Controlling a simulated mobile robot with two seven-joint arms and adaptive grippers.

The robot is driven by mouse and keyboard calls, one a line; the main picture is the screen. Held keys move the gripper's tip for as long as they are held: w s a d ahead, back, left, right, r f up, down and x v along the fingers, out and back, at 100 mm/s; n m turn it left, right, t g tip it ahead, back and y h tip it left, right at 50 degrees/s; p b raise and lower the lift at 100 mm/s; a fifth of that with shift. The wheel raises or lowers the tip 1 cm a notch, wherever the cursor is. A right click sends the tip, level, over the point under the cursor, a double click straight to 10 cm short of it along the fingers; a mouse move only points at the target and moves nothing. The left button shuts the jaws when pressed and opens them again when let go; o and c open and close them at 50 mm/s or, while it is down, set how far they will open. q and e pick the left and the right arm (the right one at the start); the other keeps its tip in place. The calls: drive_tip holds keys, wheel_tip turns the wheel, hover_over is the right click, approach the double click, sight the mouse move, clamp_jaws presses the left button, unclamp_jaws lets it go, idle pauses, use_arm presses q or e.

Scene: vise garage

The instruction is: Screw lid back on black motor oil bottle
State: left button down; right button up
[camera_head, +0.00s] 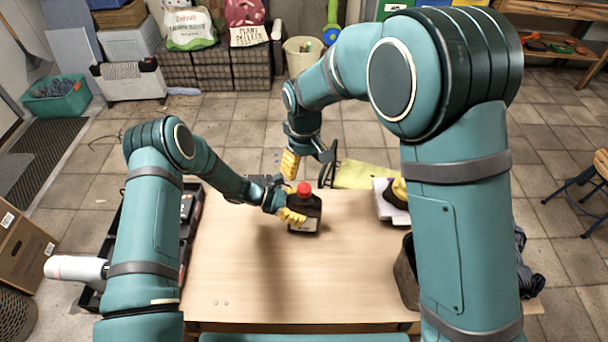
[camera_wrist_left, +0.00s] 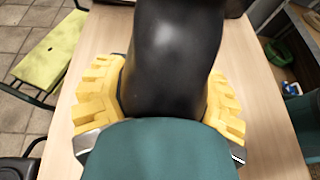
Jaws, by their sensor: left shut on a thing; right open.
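The black motor oil bottle (camera_head: 306,214) stands upright on the wooden table, near its far edge. A red lid (camera_head: 304,189) sits at the top of its neck; I cannot tell how tightly. My left gripper (camera_head: 291,215) is shut on the bottle's body from the left. In the left wrist view, the yellow fingers of my left gripper (camera_wrist_left: 160,100) lie on both sides of the dark bottle (camera_wrist_left: 172,45). My right gripper (camera_head: 291,163) is open, above and beyond the bottle, apart from the lid. Its fingers are partly hidden by the viewing angle.
The wooden table (camera_head: 240,280) is mostly clear in front and to the left. A dark open case (camera_head: 190,225) lies along its left edge. A brown container (camera_head: 405,275) stands at the right, partly behind my right arm. A yellow-green bench (camera_head: 360,174) is beyond the table.

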idle(0.3)
use_arm(q)
unclamp_jaws()
drive_tip(key=v, duration=1.2)
